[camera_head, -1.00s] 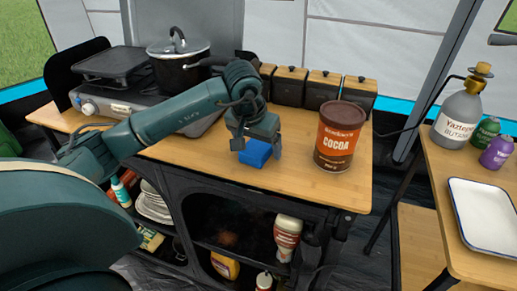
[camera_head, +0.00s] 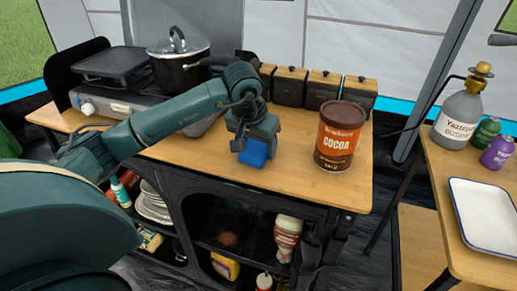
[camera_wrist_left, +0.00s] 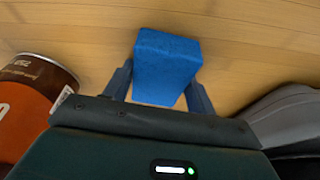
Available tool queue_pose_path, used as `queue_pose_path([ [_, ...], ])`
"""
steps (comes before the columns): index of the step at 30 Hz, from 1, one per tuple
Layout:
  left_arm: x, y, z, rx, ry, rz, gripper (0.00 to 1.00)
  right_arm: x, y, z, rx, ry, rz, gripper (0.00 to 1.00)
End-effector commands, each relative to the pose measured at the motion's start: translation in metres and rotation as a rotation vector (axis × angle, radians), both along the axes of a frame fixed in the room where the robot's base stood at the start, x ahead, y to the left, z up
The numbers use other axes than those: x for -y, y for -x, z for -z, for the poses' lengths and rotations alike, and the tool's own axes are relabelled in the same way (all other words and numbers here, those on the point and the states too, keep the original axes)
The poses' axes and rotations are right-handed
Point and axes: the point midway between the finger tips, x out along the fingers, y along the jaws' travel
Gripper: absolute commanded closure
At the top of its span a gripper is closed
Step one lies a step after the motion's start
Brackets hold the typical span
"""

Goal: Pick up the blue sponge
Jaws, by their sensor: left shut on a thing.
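The blue sponge (camera_head: 256,153) is a small block at the wooden table's front part in the head view. My left gripper (camera_head: 255,146) comes down on it from above and is shut on it, with one finger on each side. In the left wrist view the sponge (camera_wrist_left: 167,66) sits between the two fingers (camera_wrist_left: 160,88), over the wood surface. I cannot tell whether the sponge touches the table. My right gripper is not in view.
A cocoa tin (camera_head: 339,138) stands close to the right of the sponge. A stove (camera_head: 130,100) with a black pot (camera_head: 180,68) is at the back left. Several dark canisters (camera_head: 322,90) line the back. A side table holds a white tray (camera_head: 490,214) and bottles.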

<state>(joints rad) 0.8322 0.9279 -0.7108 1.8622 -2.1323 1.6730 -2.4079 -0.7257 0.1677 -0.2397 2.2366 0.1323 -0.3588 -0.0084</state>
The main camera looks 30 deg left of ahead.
Motion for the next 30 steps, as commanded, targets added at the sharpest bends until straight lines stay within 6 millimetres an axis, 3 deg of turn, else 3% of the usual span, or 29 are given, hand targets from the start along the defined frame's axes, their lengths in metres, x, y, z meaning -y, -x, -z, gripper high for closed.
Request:
queue_pose_path([
  [6,0.0,0.0,0.0,0.0,0.0,0.0,0.65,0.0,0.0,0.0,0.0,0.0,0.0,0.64],
  [19,0.0,0.002,-0.008,0.003,-0.002,0.001,0.66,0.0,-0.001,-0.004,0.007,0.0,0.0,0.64],
  [30,0.001,0.004,-0.079,0.005,-0.001,-0.001,0.66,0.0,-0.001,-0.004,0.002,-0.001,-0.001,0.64],
])
